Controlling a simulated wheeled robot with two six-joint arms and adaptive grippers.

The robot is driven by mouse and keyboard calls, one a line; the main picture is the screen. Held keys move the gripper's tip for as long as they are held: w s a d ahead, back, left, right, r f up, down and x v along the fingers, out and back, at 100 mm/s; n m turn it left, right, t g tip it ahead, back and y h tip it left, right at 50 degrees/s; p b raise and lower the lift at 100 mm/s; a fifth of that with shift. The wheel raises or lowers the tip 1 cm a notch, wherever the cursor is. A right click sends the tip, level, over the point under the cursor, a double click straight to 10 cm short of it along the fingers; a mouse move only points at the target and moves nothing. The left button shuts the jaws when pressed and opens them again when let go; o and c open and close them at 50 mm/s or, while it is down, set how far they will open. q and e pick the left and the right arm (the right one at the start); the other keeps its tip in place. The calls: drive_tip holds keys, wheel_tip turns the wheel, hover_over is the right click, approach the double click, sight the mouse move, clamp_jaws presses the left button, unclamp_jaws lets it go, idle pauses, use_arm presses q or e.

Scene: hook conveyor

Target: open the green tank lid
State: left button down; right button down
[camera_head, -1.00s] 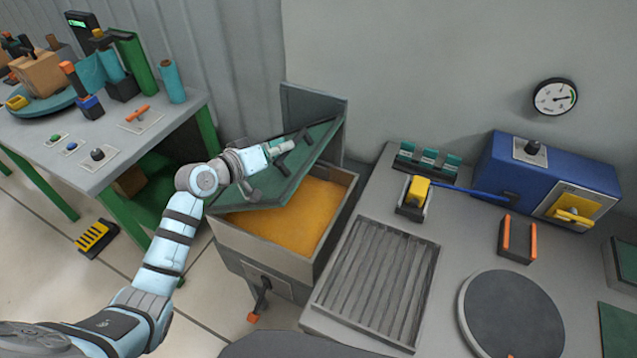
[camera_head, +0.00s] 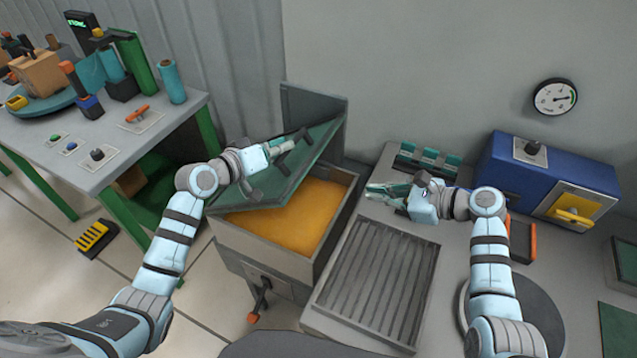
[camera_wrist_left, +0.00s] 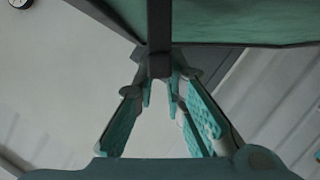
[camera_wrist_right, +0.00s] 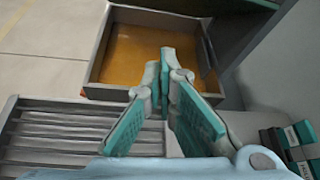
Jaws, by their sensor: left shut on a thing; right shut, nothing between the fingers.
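The green tank lid (camera_head: 275,185) is tilted up over the tank, hinged at its back right side. The tank (camera_head: 270,236) is a grey box with orange-yellow contents, partly uncovered. My left gripper (camera_head: 284,145) is shut on the lid's dark handle (camera_head: 303,135); the left wrist view shows its fingers closing around the dark bar (camera_wrist_left: 159,66) under the green lid panel (camera_wrist_left: 240,22). My right gripper (camera_head: 372,190) is shut and empty, to the right of the tank above the table. In the right wrist view its fingertips (camera_wrist_right: 167,62) point toward the open tank (camera_wrist_right: 150,18).
A grey table (camera_head: 395,170) at right carries a ribbed tray (camera_head: 378,280), teal blocks (camera_head: 428,158), a blue machine (camera_head: 550,170) and a round dark plate (camera_head: 535,310). A workbench (camera_head: 95,178) stands at left. A grey panel (camera_head: 315,110) rises behind the tank.

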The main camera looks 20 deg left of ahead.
drive_tip(key=a+m+g, duration=0.1)
drive_tip(key=a, duration=1.2)
drive_tip(key=shift+a+y, duration=0.25)
drive_tip(key=shift+y, duration=0.15)
drive_tip(key=shift+s, duration=0.1)
use_arm(q)
drive_tip(key=shift+s+f, duration=0.15)
use_arm(e)
drive_tip(key=shift+a+r, duration=0.75)
drive_tip(key=shift+r, duration=0.3)
use_arm(q)
drive_tip(key=c, duration=1.6)
unclamp_jaws()
drive_tip(key=shift+s+d+f, duration=0.1)
drive_tip(key=shift+c, duration=0.2)
drive_tip(key=shift+w, duration=0.2)
use_arm(e)
drive_tip(key=shift+w+d+f, duration=0.15)
drive_tip(key=shift+w+d, duration=0.05)
